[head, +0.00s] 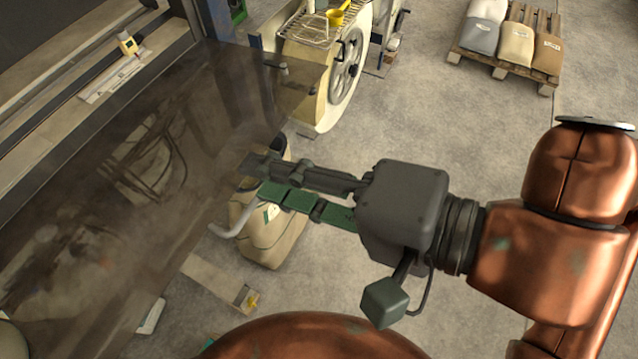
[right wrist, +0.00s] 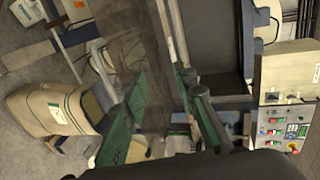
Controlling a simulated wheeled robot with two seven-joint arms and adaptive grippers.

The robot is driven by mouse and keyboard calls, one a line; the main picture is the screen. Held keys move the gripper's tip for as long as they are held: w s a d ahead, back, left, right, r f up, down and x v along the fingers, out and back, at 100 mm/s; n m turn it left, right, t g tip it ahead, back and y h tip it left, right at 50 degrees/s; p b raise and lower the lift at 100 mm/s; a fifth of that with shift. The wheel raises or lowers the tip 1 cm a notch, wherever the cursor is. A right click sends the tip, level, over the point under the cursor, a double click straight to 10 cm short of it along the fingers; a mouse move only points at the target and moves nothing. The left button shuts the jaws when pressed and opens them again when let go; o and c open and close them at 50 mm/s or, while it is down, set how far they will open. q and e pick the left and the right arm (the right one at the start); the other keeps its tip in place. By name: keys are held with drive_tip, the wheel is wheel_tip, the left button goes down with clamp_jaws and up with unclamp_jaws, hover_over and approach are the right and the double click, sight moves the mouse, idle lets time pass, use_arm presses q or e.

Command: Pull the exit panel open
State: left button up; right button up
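The exit panel (head: 130,170) is a large, smoky see-through sheet that fills the left of the head view. It also shows in the right wrist view (right wrist: 155,60), running down between my fingers. My right gripper (head: 260,177) reaches in from the right, with its fingertips at the panel's right edge. Its two fingers, one dark grey and one green, stand apart; in the right wrist view (right wrist: 165,100) the panel's edge area appears between them. I cannot tell whether either finger touches it. A pale bent bar (head: 237,226) shows just below the fingertips. My left gripper is not in view.
A tan sack (head: 275,235) stands on the floor under my right gripper. A cream machine with a handwheel (head: 347,70) is at the top middle. A pallet (head: 505,65) with sacks is at the top right. A control box (right wrist: 285,125) with buttons shows in the wrist view.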

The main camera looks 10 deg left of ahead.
drive_tip(key=v, duration=0.6)
drive_tip(key=shift+c, duration=0.4)
